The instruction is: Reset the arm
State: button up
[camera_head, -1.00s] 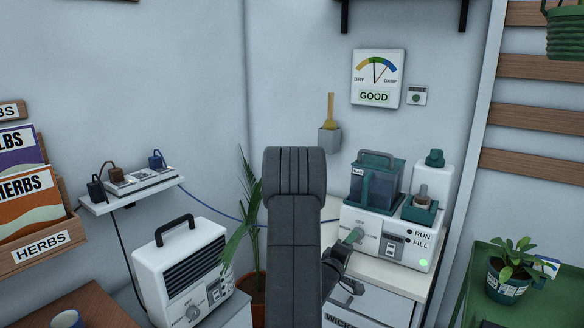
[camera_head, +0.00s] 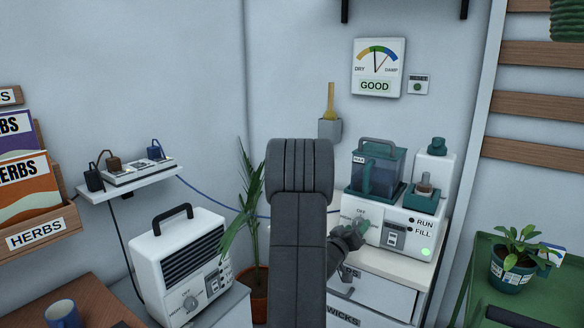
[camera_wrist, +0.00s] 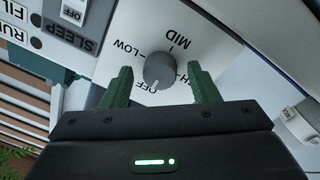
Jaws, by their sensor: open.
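My gripper (camera_head: 362,226) is at the front of the white humidifier-like machine (camera_head: 418,222), low on its left side. In the wrist view, its two green fingers (camera_wrist: 160,88) are spread apart. A grey dial knob (camera_wrist: 159,70) shows between them, with a gap on each side. They do not appear to touch it. The knob's white mark points toward OFF; LOW, MID and a partly hidden HIGH label surround it. In the head view my arm and gripper hide most of this dial.
A potted palm (camera_head: 250,205) stands behind my arm to the left. A white heater (camera_head: 185,262) with its own dial is at lower left. A green table (camera_head: 535,300) with a small potted plant (camera_head: 514,258) is at right. A wall gauge (camera_head: 379,67) reads GOOD.

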jog(key=m+b, duration=0.4)
jog(key=m, duration=0.2)
jog(key=shift+f, duration=0.15)
jog(key=m+b, duration=0.2)
jog(key=shift+m, duration=0.3)
jog(key=shift+r+m, duration=0.2)
jog(key=shift+m, duration=0.1)
jog(key=shift+a, duration=0.1)
